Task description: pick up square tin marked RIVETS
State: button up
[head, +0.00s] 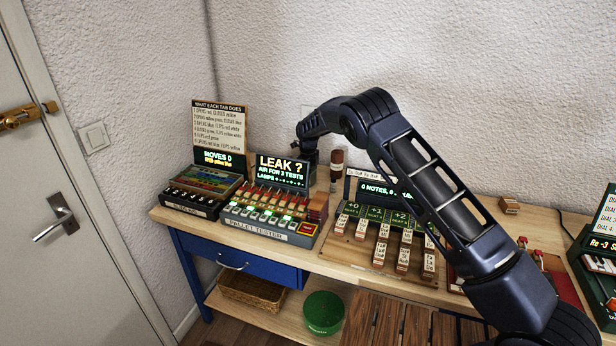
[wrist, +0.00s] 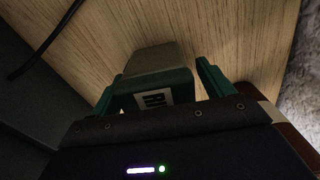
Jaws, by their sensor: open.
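The tin (wrist: 152,60) shows in the wrist view, with a greyish top face, dark green sides and a white label partly reading "RI". The rest of the label is hidden by my gripper's dark body. My gripper (wrist: 160,72) is open, with one green finger on each side of the tin. The left finger is close against the tin; I cannot tell if it touches. A narrow gap shows on the right side. In the head view my gripper (head: 309,160) is lowered behind the LEAK panel, and the tin cannot be made out there.
The pallet tester (head: 268,232) and its LEAK panel (head: 281,170) stand in front of my gripper. A dark brown bottle (head: 337,165) is just right of it. A dark cable (wrist: 45,45) lies on the wooden top. The wall is close behind.

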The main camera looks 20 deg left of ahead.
jog(key=shift+f, duration=0.6)
jog(key=shift+c, duration=0.2)
jog(key=shift+r, duration=0.1)
jog(key=c, duration=1.2)
